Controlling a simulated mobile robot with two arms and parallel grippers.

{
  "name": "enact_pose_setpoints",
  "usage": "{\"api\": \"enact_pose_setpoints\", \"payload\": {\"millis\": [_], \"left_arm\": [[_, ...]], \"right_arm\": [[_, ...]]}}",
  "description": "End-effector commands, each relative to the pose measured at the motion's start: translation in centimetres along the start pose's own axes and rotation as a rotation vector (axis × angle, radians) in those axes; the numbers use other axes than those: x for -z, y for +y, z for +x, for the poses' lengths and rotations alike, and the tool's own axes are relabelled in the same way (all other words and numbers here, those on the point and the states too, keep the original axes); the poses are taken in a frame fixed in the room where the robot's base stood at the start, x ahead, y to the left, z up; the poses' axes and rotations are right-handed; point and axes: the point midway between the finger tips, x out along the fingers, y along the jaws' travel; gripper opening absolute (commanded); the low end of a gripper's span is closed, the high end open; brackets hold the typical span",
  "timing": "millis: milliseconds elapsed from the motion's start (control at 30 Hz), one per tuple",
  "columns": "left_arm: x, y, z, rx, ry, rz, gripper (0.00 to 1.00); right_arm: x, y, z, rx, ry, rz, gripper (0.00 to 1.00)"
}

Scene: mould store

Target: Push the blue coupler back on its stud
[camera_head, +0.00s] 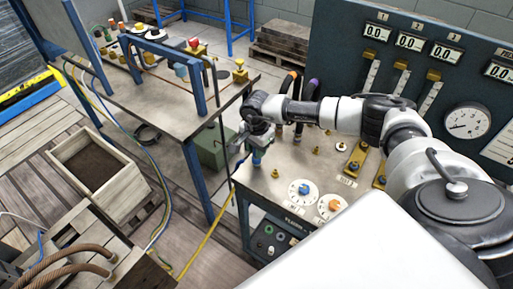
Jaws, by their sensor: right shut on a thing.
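My right gripper (250,148) points down at the left edge of the bench top (283,160), shut on the blue coupler (257,157). Only a small part of the coupler shows below and beside the fingers. A brass stud (275,173) stands on the bench just right of the gripper. Whether a stud lies under the coupler, and whether the coupler touches it, I cannot tell. My left gripper is not in view.
White dials with a blue knob (303,189) and an orange knob (333,205) sit near the bench front. A tall gauge panel (400,75) rises behind. Dark hose ends, orange (290,76) and purple (313,85), stand behind my forearm.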

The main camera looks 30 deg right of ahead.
Motion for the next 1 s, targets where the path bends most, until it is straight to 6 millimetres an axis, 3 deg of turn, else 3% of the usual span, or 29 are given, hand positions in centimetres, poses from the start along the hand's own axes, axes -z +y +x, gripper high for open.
{"api": "enact_pose_setpoints", "payload": {"millis": [1000], "left_arm": [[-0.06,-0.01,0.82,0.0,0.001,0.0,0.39]], "right_arm": [[0.02,-0.03,0.68,0.001,0.0,0.0,0.0]]}}
